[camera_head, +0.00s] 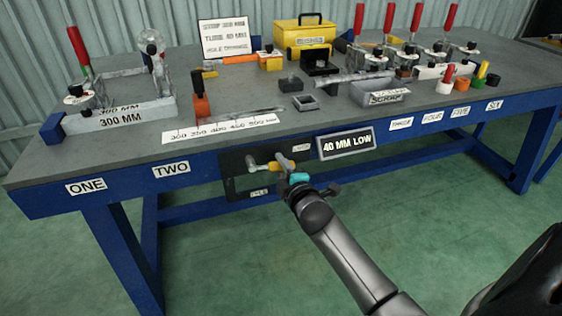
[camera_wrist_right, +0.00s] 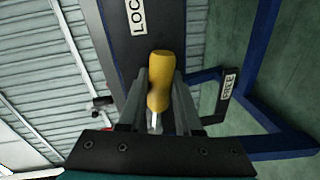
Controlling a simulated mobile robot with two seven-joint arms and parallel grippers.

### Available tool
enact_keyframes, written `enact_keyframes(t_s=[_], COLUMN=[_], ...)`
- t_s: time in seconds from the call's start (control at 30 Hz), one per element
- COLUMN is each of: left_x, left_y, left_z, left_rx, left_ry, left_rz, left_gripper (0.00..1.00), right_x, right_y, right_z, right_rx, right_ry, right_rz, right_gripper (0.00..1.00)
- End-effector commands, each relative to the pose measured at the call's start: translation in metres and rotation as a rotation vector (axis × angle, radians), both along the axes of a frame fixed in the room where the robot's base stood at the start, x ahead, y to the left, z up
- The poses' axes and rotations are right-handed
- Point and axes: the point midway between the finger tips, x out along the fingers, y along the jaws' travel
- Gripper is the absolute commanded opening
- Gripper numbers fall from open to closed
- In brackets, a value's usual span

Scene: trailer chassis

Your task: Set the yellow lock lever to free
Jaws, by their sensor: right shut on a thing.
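The yellow lock lever (camera_head: 272,167) stands out from a dark plate on the bench's front edge. It sits between a label reading LOCK (camera_head: 301,148) above and a label reading FREE (camera_head: 259,192) below. My right gripper (camera_head: 283,163) is shut on the lever. In the right wrist view, the yellow handle (camera_wrist_right: 160,82) lies between the two fingers (camera_wrist_right: 158,105), with the LOCK label (camera_wrist_right: 137,14) at upper left and the FREE label (camera_wrist_right: 229,86) at right. The gripper partly hides the lever in the head view. My left gripper is not in view.
The dark plate (camera_head: 232,170) hangs below the grey benchtop (camera_head: 230,92). A sign reading 40 MM LOW (camera_head: 346,143) is just right of the lever. Clamps with red handles, a yellow box (camera_head: 304,36) and blocks stand on the bench. The floor in front is clear.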

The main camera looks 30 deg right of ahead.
Motion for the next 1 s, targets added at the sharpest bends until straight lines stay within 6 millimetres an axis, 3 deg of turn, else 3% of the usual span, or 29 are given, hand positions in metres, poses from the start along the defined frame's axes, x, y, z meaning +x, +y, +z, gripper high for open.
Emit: enact_keyframes(t_s=[0.5, 1.0], left_x=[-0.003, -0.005], left_y=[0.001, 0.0], left_z=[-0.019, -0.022], left_rx=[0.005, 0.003], left_ry=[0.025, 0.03], left_rz=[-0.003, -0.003], left_gripper=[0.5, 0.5], right_x=[0.003, 0.009], right_y=[0.015, 0.04], right_z=[-0.034, -0.055], right_rx=[0.474, 0.92], right_ry=[-0.109, -0.218], right_rz=[-0.001, -0.003], right_gripper=[0.0, 0.0])
